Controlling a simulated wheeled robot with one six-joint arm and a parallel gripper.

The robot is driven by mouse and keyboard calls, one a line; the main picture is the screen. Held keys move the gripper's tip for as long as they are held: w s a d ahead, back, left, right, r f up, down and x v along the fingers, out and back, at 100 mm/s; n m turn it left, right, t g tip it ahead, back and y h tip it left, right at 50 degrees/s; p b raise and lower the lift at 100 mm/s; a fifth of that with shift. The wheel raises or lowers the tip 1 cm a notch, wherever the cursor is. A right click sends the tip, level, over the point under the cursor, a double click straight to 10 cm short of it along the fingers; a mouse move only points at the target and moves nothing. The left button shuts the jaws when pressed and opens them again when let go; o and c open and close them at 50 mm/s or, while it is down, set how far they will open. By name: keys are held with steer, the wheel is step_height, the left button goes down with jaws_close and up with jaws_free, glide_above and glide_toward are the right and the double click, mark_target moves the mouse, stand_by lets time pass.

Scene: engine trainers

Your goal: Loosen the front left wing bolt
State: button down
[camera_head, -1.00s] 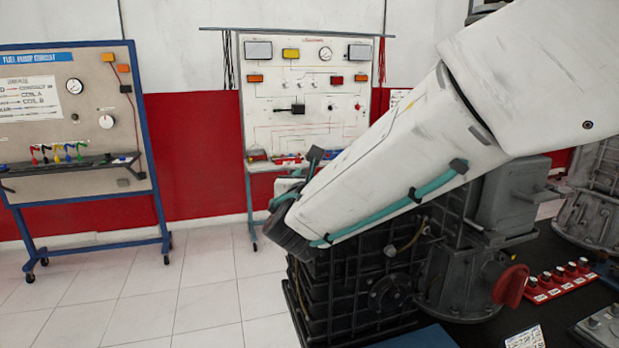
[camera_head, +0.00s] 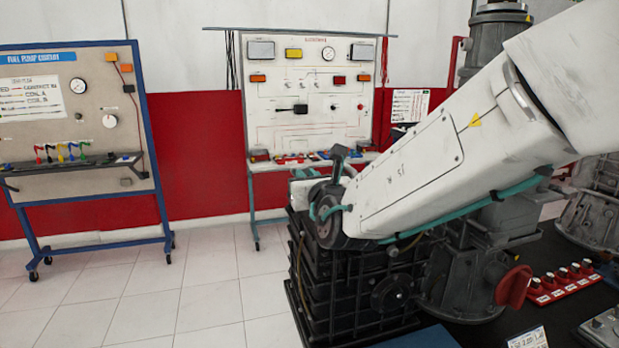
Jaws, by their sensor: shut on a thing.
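My white arm reaches in from the upper right, with its dark wrist joint (camera_head: 333,218) over the top of a black ribbed engine casing (camera_head: 345,283). My gripper is not visible; the wrist and forearm cover the area behind them. I cannot make out the front left wing bolt, nor what the jaws hold. A red wing-shaped handle (camera_head: 513,288) sticks out of the grey gearbox-like unit (camera_head: 468,285) to the right of the casing.
A red strip with several knobs (camera_head: 565,281) lies on the dark table at right, near a small printed card (camera_head: 527,338). A blue-framed fuel pump board (camera_head: 75,130) and a white circuit board stand (camera_head: 310,95) are behind. Tiled floor (camera_head: 200,290) is clear at left.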

stand_by(0.3)
steer(key=c, duration=1.4)
jaws_free()
steer(key=shift+s, duration=0.1)
steer(key=v, duration=0.7)
steer(key=shift+s+d+r, duration=0.1)
steer(key=shift+s+d, duration=0.1)
steer(key=shift+s, duration=0.1)
